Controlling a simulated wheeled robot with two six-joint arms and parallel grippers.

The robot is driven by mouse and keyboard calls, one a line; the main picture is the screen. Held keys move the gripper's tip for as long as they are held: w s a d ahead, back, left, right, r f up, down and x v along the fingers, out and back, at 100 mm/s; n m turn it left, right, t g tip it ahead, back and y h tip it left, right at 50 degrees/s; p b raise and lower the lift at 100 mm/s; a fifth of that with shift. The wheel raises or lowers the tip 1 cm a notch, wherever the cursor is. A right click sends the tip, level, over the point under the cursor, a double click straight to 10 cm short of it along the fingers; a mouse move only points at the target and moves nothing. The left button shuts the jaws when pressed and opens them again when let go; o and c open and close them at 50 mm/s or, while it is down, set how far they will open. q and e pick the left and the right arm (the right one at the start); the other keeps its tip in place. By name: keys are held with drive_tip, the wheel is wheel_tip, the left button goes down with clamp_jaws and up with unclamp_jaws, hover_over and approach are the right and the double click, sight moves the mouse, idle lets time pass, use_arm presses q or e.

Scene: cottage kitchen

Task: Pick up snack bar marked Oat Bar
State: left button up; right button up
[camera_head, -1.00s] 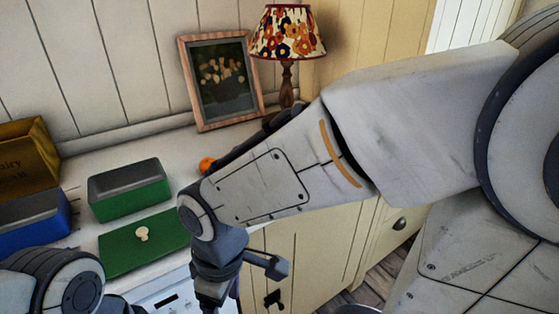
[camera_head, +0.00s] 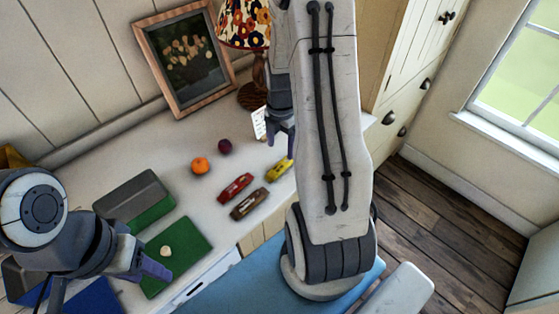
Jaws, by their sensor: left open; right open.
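Three wrapped snack bars lie on the counter: a red bar (camera_head: 235,187), a brown bar (camera_head: 249,204) and a yellow bar (camera_head: 280,169). Their markings are too small to read, so I cannot tell which is the Oat Bar. My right gripper (camera_head: 282,142) is open, above the counter just behind the yellow bar, apart from it as far as I can see. My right arm hides the area to the right of the bars. My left gripper (camera_head: 152,268) is open at the lower left, over the front of the counter, away from the bars.
An orange (camera_head: 200,166) and a plum (camera_head: 225,146) lie behind the bars. A small white card (camera_head: 259,124), a lamp (camera_head: 245,28) and a framed picture (camera_head: 186,58) stand at the back.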

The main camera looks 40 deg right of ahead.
sight(281, 165)
wheel_tip(281, 165, down, 2)
drive_tip(key=shift+a+f, duration=0.1)
drive_tip(key=shift+s+f+p, duration=0.1)
drive_tip(key=shift+f+p, duration=0.3)
drive_tip(key=shift+f, duration=0.05)
drive_tip(key=f+p, duration=0.1)
drive_tip(key=f, duration=0.2)
drive_tip(key=shift+s+f, duration=0.15)
drive_tip(key=shift+s, duration=0.05)
drive_tip(key=shift+f, duration=0.55)
clamp_jaws()
